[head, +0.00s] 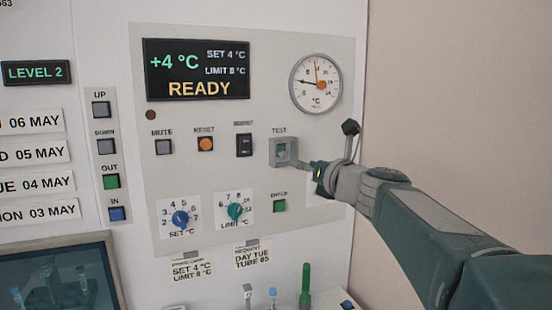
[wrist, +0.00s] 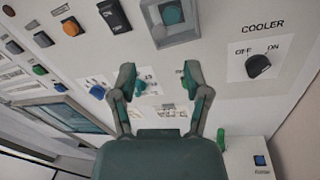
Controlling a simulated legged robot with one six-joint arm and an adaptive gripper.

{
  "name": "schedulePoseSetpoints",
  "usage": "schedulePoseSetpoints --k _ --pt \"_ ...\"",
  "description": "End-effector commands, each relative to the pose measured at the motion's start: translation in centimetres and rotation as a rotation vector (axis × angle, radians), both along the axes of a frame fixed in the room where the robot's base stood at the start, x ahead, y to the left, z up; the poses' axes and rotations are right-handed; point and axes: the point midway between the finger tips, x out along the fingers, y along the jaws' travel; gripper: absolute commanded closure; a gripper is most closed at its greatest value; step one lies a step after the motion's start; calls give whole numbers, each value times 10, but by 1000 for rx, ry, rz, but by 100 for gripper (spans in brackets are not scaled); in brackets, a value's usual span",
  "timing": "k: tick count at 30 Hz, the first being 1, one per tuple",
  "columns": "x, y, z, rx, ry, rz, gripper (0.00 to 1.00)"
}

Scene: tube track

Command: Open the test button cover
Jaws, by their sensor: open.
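The test button (head: 281,154) sits in a square grey housing (head: 284,144) under the label TEST on the white panel.
A READY display (head: 196,69) and a dial gauge (head: 315,84) are above. A rocker switch (head: 244,145) and orange RESET button (head: 205,144) are left of the housing. The green ENTER button (head: 279,206) is below. A COOLER knob (wrist: 259,66) is at right in the wrist view.

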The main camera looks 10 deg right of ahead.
Motion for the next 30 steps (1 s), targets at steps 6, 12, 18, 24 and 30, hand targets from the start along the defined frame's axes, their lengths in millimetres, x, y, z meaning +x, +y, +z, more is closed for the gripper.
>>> schedulePoseSetpoints --k 6,12,18,24,30 --pt "39 15 -1 -2 1 2 38" --pt "61 22 0 -3 0 1 38" --pt "66 24 0 -3 -1 0 38" --pt "66 24 0 -4 0 0 60" --pt "66 24 0 -4 0 -1 100"
